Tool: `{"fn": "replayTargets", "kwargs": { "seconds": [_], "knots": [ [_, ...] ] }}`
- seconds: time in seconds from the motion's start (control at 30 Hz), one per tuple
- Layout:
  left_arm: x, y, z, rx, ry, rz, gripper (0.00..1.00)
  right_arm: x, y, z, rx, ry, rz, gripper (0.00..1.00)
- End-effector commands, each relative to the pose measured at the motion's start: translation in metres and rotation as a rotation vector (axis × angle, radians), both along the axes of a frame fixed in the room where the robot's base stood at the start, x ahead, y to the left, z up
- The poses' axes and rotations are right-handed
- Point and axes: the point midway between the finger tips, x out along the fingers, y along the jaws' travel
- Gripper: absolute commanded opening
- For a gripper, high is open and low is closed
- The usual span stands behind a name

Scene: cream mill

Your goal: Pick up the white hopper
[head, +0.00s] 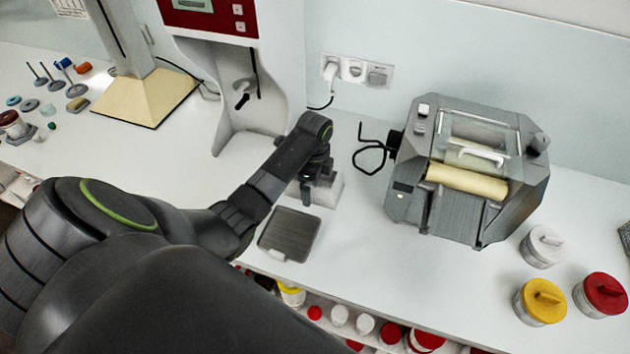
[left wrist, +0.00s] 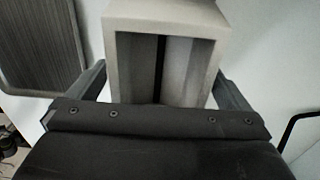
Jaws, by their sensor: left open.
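The white hopper (head: 329,190) is a small pale box-like piece on the counter, partly hidden under my left gripper in the head view. My left gripper (head: 308,188) is over its left part. In the left wrist view the hopper (left wrist: 165,17) has a pale rim around a grey inside with a dark slot. There my open left gripper (left wrist: 160,88) has one finger on each side of the hopper, close to its walls. I cannot tell whether either finger touches it. My right gripper is not in view.
A dark flat plate (head: 289,234) lies just in front of the hopper. A grey roller machine (head: 465,170) stands to the right, with a bent black rod (head: 370,157) beside it. A white and red machine (head: 232,70) stands behind. Lidded jars (head: 541,302) stand at the right.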

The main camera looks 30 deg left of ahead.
Motion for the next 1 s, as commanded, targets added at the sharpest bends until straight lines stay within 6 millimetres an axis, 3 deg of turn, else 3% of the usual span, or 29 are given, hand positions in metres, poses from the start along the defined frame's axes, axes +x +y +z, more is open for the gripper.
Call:
{"fn": "replayTargets", "kwargs": {
  "seconds": [0.33,0.67,1.0],
  "knots": [
    [-0.001,0.000,-0.005,0.000,0.000,-0.002,0.99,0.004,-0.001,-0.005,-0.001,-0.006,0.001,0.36],
    [-0.001,0.000,-0.005,0.000,0.000,-0.002,0.56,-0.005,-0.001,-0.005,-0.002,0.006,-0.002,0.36],
    [0.000,0.000,0.002,0.001,-0.004,-0.003,0.55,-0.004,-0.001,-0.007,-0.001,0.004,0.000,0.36]
  ]
}}
